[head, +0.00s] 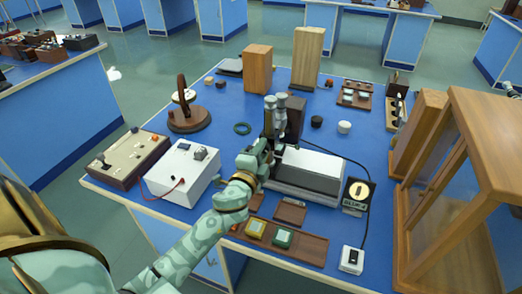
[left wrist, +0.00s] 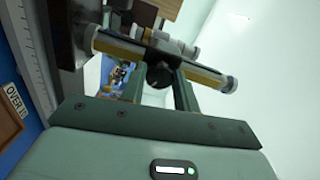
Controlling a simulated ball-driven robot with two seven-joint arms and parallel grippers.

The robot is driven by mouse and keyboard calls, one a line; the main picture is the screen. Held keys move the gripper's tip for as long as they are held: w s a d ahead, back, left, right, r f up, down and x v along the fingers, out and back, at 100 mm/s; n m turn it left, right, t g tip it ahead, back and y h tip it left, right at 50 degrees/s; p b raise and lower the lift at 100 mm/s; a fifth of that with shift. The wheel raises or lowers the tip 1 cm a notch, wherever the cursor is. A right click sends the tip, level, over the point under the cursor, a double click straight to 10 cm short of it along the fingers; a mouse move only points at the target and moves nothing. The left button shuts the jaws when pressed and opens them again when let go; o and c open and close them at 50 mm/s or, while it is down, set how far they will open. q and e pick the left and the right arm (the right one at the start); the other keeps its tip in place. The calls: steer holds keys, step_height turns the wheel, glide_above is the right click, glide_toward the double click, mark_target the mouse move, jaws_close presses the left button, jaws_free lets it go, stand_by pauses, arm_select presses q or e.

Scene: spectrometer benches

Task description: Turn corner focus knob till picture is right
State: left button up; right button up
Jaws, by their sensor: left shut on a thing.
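My left gripper (head: 266,158) is at the left end of a grey, white-topped instrument (head: 308,168) on the blue bench. In the left wrist view, its two fingers (left wrist: 158,84) close around a small dark round knob (left wrist: 158,76). A bar with yellow and white bands crosses just beyond them. The instrument's upright part with two grey tubes (head: 275,112) stands behind the gripper. A black display card (head: 357,196) with a pale yellow oval figure stands at the instrument's right; its small lettering is hard to read. The gripper partly hides the knob in the head view. My right gripper is not seen.
A white box with red lead (head: 181,172) and a brown-sided meter box (head: 130,158) stand left. A brown tray (head: 300,246) with yellow and green blocks lies in front. A wood-framed glass case (head: 470,150) blocks the right. Wooden blocks (head: 308,55) stand behind.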

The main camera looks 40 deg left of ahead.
arm_select(q)
steer(key=shift+f+m, duration=0.1)
steer(key=shift+m, duration=0.3)
steer(key=o, duration=1)
steer(key=shift+c, duration=0.2)
steer(key=b+v, duration=0.2)
steer(key=v, duration=1.4)
steer(key=shift+s, duration=0.2)
